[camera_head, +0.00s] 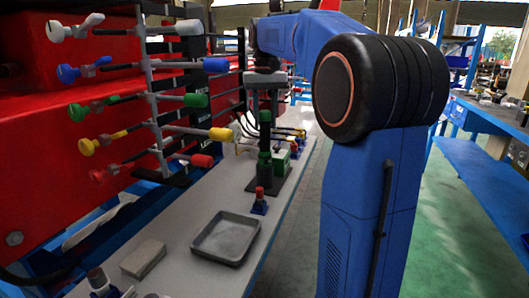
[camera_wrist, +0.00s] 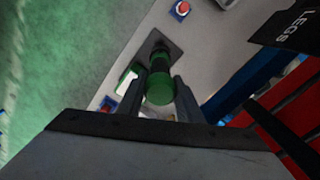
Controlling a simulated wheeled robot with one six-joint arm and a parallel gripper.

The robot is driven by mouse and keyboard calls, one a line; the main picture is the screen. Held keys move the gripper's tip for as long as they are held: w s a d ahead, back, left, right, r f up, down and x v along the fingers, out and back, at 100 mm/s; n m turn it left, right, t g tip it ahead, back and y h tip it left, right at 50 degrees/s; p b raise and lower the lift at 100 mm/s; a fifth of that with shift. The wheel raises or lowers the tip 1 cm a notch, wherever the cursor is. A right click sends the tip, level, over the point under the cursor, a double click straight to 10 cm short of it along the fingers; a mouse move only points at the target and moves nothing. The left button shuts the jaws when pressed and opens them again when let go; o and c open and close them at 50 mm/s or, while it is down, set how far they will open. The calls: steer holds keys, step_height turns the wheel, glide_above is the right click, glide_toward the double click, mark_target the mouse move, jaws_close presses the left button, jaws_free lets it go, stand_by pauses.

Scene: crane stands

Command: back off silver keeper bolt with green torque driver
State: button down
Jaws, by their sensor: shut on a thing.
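My gripper (camera_head: 265,120) points down over the bench and is shut on the green torque driver (camera_head: 265,158). The driver is upright, with its lower end over or in a dark stand plate (camera_head: 272,182); I cannot tell if it touches. In the wrist view the driver's green round end (camera_wrist: 160,88) sits between my two fingers (camera_wrist: 162,100). On the rack at left, the silver-white keeper bolt (camera_head: 75,27) is at the top left, in line with a white-grey handle (camera_head: 189,27). My gripper is apart from it, lower and to the right.
Blue (camera_head: 83,69), green (camera_head: 92,108), yellow (camera_head: 101,139) and red (camera_head: 112,172) bolts sit below the silver one. A grey tray (camera_head: 226,238), a small block (camera_head: 143,258) and a red-topped blue piece (camera_head: 260,201) are on the bench. The aisle at right is open.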

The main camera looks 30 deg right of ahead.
steer(key=shift+r, duration=5.25)
